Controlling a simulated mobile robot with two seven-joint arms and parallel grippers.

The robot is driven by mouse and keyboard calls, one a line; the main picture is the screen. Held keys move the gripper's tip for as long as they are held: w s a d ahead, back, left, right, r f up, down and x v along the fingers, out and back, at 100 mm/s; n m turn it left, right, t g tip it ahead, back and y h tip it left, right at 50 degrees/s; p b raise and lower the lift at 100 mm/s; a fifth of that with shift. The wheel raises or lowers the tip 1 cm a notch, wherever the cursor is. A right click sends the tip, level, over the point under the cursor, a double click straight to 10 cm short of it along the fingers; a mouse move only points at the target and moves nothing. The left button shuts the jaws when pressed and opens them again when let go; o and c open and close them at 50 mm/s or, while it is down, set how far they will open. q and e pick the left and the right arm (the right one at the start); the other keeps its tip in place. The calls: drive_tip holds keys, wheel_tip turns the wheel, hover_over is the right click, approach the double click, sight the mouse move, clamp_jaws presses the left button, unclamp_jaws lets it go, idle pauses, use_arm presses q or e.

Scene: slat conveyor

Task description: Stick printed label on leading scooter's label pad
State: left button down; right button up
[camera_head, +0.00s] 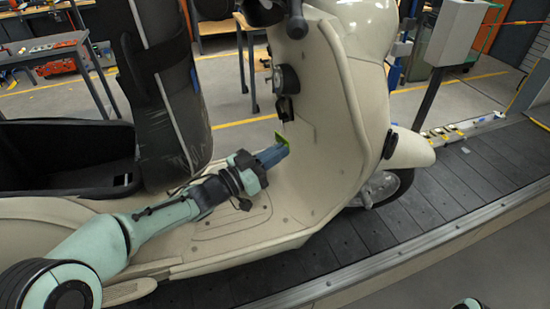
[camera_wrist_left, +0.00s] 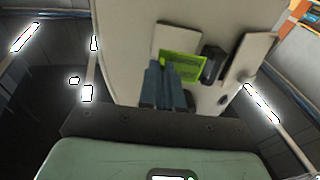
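The cream scooter (camera_head: 335,120) stands on the conveyor, its leg shield rising on the right of its footboard. My left gripper (camera_head: 283,145) reaches over the footboard towards the inner face of the leg shield. Its blue-grey fingers are close together on the yellow-green label (camera_head: 281,139). In the left wrist view the label (camera_wrist_left: 184,66) stands out past the fingertips (camera_wrist_left: 162,72), in front of the cream panel (camera_wrist_left: 125,50). I cannot tell whether the label touches the panel. My right gripper is out of view.
A black fitting (camera_head: 286,82) with a hanging part is on the leg shield just above the label. The dark slat conveyor (camera_head: 450,190) runs beneath the scooter, with bare slats at the right.

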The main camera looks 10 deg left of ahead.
use_arm(q)
drive_tip(key=p+x, duration=0.1)
drive_tip(key=x, duration=0.5)
drive_tip(key=shift+p, duration=0.3)
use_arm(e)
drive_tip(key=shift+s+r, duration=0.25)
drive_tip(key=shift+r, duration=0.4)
use_arm(q)
drive_tip(key=shift+f, duration=0.15)
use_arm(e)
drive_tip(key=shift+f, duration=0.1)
use_arm(q)
drive_tip(key=shift+w+d, duration=0.25)
drive_tip(key=shift+w, duration=0.05)
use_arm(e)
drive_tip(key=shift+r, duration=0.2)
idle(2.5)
use_arm(q)
drive_tip(key=c, duration=0.8)
unclamp_jaws()
drive_tip(key=shift+c, duration=0.2)
drive_tip(key=b, duration=0.2)
approach(310, 133)
drive_tip(key=shift+s+a+f, duration=0.1)
drive_tip(key=shift+s+a, duration=0.05)
drive_tip(key=shift+s, duration=0.05)
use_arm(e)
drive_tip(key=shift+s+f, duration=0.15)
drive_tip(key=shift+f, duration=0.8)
